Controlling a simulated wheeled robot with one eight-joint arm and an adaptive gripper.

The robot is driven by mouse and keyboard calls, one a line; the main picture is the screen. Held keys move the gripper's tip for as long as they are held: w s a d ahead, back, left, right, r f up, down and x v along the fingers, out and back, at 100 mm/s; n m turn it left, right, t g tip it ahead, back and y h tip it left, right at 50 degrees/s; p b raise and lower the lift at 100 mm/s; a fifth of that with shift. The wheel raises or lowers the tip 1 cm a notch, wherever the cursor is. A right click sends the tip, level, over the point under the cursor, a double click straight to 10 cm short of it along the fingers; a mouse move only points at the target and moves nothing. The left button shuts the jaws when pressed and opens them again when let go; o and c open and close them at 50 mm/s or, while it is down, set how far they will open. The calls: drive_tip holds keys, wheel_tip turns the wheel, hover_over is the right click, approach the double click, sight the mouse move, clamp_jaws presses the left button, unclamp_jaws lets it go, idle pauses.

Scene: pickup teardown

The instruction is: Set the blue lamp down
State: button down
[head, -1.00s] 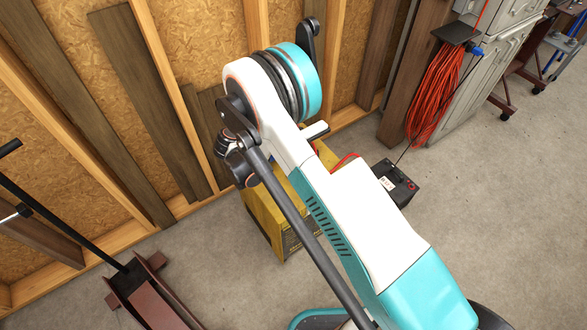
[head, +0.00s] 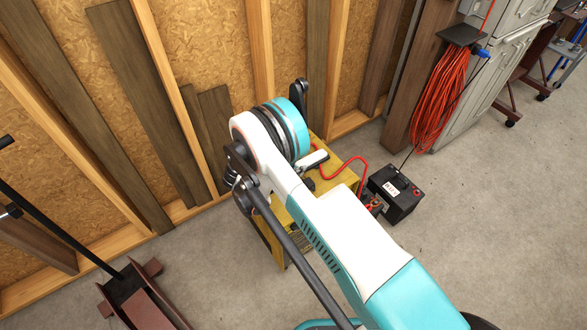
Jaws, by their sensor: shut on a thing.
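My teal and white arm (head: 345,225) reaches from the lower right up to the middle of the picture, over a yellow box-like stand (head: 343,178). My gripper cannot be made out; the far end of the arm is hidden behind its own links. I cannot see the blue lamp in this view. The teal band near the arm's upper end is part of my arm.
A black battery (head: 396,193) with a red cable (head: 345,168) is on the floor right of the stand. A coiled orange cord (head: 438,98) hangs by grey cabinets (head: 497,72). A red-brown floor jack (head: 140,300) is at lower left. Concrete floor at right is clear.

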drive_tip(key=shift+f, duration=0.1)
drive_tip(key=c, duration=1)
unclamp_jaws()
drive_tip(key=shift+s+a+r, duration=0.2)
drive_tip(key=shift+a+r, duration=0.05)
drive_tip(key=shift+r, duration=0.1)
drive_tip(key=p+v, duration=0.3)
drive_tip(key=v, duration=0.8)
drive_tip(key=shift+s+a+p, duration=0.1)
drive_tip(key=shift+p, duration=0.25)
